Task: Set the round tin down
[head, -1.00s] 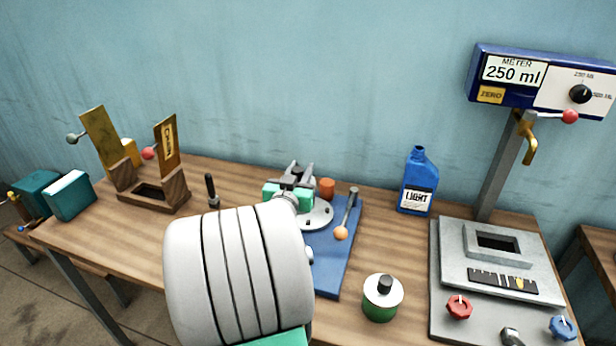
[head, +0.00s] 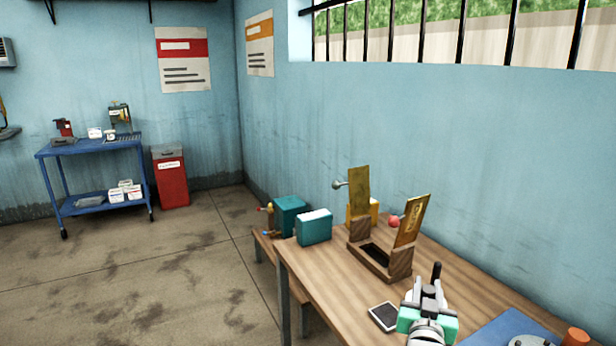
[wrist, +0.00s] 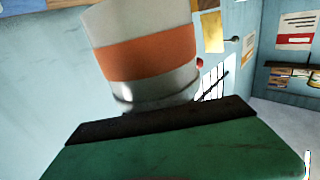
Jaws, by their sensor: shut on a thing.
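My gripper (head: 428,292), with green and grey parts, is over the wooden table near its front edge, right of the wooden stand. In the wrist view a round, pale tin (wrist: 140,55) with a broad orange band rises beyond the dark edge of my gripper. My gripper is shut on it. The fingertips and the tin's lower end are hidden in the wrist view. In the head view the tin cannot be made out behind my gripper, so its gap to the table cannot be told.
A wooden stand (head: 398,269) with upright brass plates and a flat dark device (head: 384,316) are close by on the left. A black handle (head: 436,269) stands just behind my gripper. A blue mat (head: 497,333) and an orange cylinder (head: 577,337) are at the right.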

